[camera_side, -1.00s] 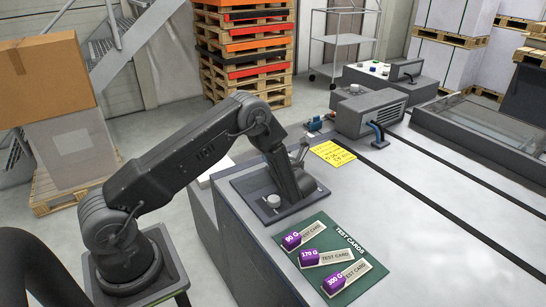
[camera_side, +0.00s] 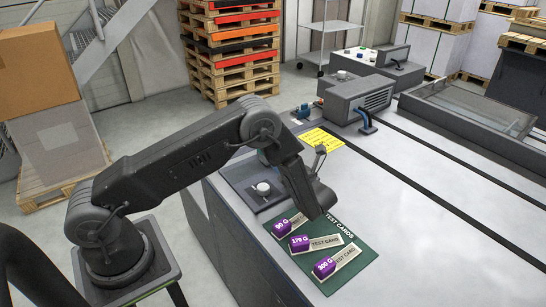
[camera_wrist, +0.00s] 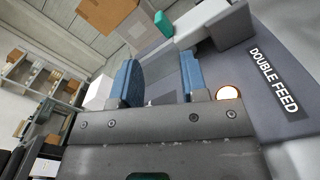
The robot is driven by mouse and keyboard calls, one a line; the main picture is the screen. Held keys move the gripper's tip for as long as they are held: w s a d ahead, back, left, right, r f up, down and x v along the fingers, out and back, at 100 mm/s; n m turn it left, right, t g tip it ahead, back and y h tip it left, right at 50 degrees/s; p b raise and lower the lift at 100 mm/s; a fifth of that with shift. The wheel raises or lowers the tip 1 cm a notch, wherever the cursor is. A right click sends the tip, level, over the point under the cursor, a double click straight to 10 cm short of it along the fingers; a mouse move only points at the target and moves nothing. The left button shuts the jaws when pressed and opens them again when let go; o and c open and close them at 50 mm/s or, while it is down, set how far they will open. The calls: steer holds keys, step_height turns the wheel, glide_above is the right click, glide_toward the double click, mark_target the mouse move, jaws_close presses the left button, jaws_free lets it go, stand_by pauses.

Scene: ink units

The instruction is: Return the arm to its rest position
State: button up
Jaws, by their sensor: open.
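In the side view my dark arm is bent over the bench, its forearm slanting down to the right across the upper edge of the green test-card mat (camera_side: 352,270). My gripper (camera_side: 320,152) is small there and points upward from the end of the forearm. In the wrist view my gripper (camera_wrist: 160,70) shows two blue fingers spread apart, with nothing between them. Purple weights marked 90 G (camera_side: 281,227), 170 G (camera_side: 299,243) and 300 G (camera_side: 324,267) sit at the left ends of the test cards on the mat.
A grey plate with a white knob (camera_side: 263,188) lies left of my forearm. A yellow note (camera_side: 316,140) lies behind it. A grey machine (camera_side: 360,97) stands farther back. The wrist view shows a DOUBLE FEED label (camera_wrist: 273,80) beside a lit round lamp (camera_wrist: 228,93).

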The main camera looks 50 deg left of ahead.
steer(key=shift+d+r, duration=0.1)
steer(key=shift+d, duration=0.6)
steer(key=shift+w, duration=0.1)
steer(key=w+d+r+m+t+h, duration=0.2)
steer(key=w+r+m+t+h, duration=0.3)
steer(key=r, duration=0.3)
steer(key=w+d+r+m+t+h, duration=0.25)
steer(key=w+r+m+t, duration=0.2)
steer(key=r+m, duration=0.25)
steer(key=s+d+r+m+t+h, duration=0.4)
steer(key=d+r+m+h, duration=0.25)
steer(key=r+m, duration=0.35)
steer(key=s+d+r+m+g+h, duration=0.1)
steer(key=s+d+r+m+h, duration=0.15)
steer(key=s+m, duration=0.5)
steer(key=s+d+r+m+g+h, duration=0.1)
steer(key=s+m+g+h, duration=0.15)
steer(key=s+m, duration=0.5)
steer(key=s+a+f+m+g, duration=0.1)
steer(key=s+f+m+g, duration=0.1)
steer(key=s+m, duration=0.3)
steer(key=s+a+f+m+g+y, duration=0.1)
steer(key=s+m, duration=0.5)
steer(key=s, duration=0.7)
step_height(320, 180, down, 2)
steer(key=shift+a+f+g, duration=0.1)
steer(key=shift+a+g, duration=0.5)
steer(key=shift+g, duration=0.1)
